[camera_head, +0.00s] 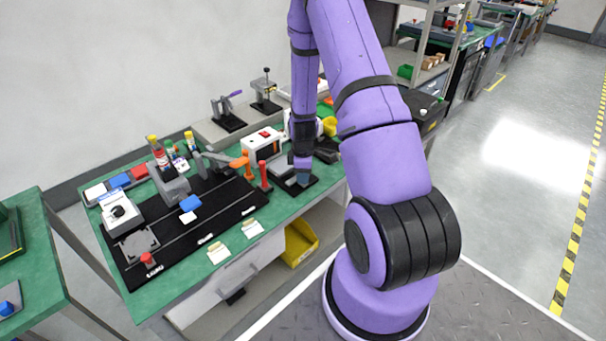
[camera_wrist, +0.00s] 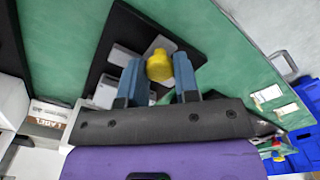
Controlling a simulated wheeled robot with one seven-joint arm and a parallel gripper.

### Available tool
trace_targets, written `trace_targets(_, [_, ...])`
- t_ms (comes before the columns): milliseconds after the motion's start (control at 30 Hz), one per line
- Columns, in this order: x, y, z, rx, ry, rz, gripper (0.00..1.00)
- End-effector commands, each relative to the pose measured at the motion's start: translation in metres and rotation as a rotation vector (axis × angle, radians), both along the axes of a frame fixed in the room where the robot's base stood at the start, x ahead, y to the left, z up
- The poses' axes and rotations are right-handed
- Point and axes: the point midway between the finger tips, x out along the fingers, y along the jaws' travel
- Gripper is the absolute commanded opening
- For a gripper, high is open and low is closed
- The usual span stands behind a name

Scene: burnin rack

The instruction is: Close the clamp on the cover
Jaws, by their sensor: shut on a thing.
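My gripper (camera_head: 303,172) reaches down over a small fixture on a black base plate (camera_head: 283,184) at the front right of the green bench. In the wrist view, the blue fingers of my gripper (camera_wrist: 158,76) stand on both sides of a yellow knob (camera_wrist: 159,63) and are shut on it. The knob looks like the end of the clamp's handle. Grey metal parts (camera_wrist: 124,55) lie beside it on the black base plate (camera_wrist: 104,30); I cannot tell which is the cover. The head view hides the knob behind my gripper.
A yellow bin (camera_head: 300,243) is below the bench.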

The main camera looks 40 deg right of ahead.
Motion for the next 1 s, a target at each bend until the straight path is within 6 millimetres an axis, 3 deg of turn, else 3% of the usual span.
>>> trace_targets(300, [0.039, 0.000, 0.000, -0.001, -0.004, 0.001, 0.00])
trace_targets(567, [0.043, 0.000, 0.001, -0.003, -0.007, 0.001, 0.00])
trace_targets(600, [0.043, 0.000, 0.001, -0.003, -0.008, 0.001, 0.34])
trace_targets(700, [0.043, 0.000, 0.001, -0.002, -0.006, 0.001, 0.55])
trace_targets(1000, [0.041, 0.000, 0.002, -0.001, -0.003, 0.000, 0.55])
